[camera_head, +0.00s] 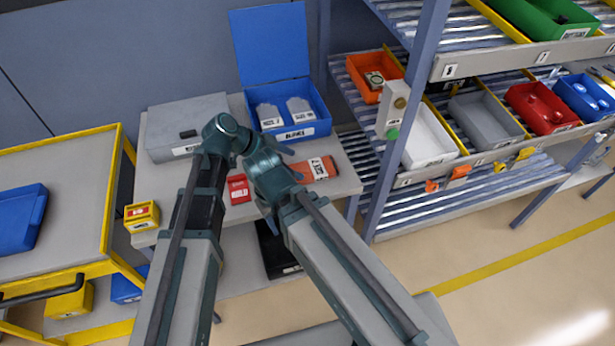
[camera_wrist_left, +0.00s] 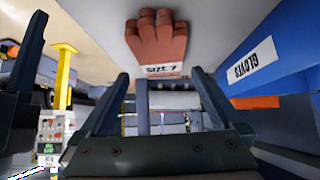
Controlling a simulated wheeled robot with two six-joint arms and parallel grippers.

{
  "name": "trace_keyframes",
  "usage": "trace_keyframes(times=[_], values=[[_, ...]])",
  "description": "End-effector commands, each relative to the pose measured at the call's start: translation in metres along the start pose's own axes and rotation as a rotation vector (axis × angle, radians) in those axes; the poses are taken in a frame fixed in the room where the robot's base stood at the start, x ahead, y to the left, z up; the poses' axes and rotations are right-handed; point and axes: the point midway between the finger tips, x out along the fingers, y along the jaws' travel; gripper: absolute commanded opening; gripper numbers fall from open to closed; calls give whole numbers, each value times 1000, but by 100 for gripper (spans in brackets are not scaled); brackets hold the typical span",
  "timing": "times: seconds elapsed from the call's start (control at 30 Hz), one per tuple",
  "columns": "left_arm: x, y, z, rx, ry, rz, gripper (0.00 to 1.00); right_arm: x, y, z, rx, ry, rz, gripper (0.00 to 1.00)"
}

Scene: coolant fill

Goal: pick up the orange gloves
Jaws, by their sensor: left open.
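The orange gloves (camera_head: 322,168) lie on the grey workbench, close to its front right part, with a white label on them. In the left wrist view the gloves (camera_wrist_left: 155,38) show at the top centre, with a label reading "SIZE 7". My left gripper (camera_head: 280,160) is above the bench, close to the gloves; arm links cover part of this area in the head view. In the left wrist view its two fingers (camera_wrist_left: 160,88) stand apart with no glove between them. The gloves are beyond the fingertips. My right gripper cannot be made out.
An open blue box (camera_head: 292,127) with white packs stands behind the gloves; its GLOVES label (camera_wrist_left: 252,60) shows at right in the wrist view. A grey case (camera_head: 182,118), a red item (camera_head: 238,190) and a yellow box (camera_head: 141,215) are left. A bin rack stands right.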

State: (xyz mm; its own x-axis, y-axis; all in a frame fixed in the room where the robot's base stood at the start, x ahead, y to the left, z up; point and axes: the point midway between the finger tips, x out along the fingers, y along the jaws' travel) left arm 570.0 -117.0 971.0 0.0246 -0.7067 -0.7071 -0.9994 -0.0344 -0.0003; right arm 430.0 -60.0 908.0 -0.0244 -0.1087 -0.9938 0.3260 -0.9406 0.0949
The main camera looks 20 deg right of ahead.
Motion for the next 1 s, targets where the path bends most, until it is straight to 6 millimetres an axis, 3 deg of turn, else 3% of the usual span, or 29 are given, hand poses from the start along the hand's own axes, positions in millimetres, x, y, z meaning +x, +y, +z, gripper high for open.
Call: trace_keyframes(times=[0.27,0.67,0.9,1.0], values=[[5,0,0,1,0,0,100,4,0,0,0,0,0,50],[54,-2,4,1,0,1,100,40,-4,-2,0,0,0,50],[54,-1,1,0,0,0,100,39,-4,-2,0,0,0,50],[54,-1,1,0,0,0,86,39,-4,-2,0,0,0,50]])
